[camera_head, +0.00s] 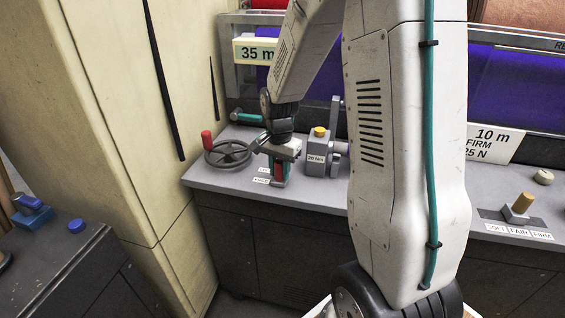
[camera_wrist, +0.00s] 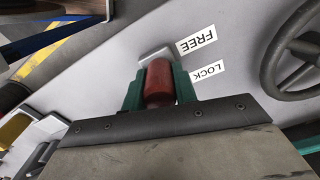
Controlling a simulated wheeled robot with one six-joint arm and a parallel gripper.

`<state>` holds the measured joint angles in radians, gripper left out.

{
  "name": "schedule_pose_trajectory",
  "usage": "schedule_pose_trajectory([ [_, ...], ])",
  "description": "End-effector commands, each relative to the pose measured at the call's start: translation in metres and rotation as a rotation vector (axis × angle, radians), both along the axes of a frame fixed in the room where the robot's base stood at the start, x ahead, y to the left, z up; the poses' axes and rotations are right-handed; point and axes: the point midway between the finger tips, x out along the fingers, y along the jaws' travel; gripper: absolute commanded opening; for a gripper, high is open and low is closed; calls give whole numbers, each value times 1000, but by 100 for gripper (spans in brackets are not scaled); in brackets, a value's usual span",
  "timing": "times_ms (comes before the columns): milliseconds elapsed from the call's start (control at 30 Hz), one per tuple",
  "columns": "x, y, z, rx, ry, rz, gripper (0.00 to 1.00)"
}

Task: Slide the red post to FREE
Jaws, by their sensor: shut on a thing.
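The red post (camera_wrist: 159,82) stands between the two green fingers of my gripper (camera_wrist: 160,90) in the wrist view, and the fingers are shut on it. A grey metal piece (camera_wrist: 154,54) shows just beyond the post. The FREE label (camera_wrist: 197,41) lies on the grey top close to the post, and the LOCK label (camera_wrist: 209,73) lies beside it, nearer the gripper body. In the head view my gripper (camera_head: 280,172) is low over the bench, with a bit of the red post (camera_head: 279,170) showing between the fingers. The post's base is partly hidden.
A handwheel (camera_head: 228,153) with a red knob stands left of my gripper. A grey block with a yellow button (camera_head: 319,132) and a "20 N/m"-like label stands to the right. A pale cabinet stands at left.

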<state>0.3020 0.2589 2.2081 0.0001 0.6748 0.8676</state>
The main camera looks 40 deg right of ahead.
Motion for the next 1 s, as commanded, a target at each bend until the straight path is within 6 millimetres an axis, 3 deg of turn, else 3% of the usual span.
schedule_pose_trajectory([
  [367,-7,10,0,2,3,2,0],
  [400,-7,10,0,3,4,2,39],
  [467,-7,9,0,2,3,1,50],
  [767,-6,7,2,0,0,-1,50],
  [1000,-5,7,37,-1,-4,0,50],
])
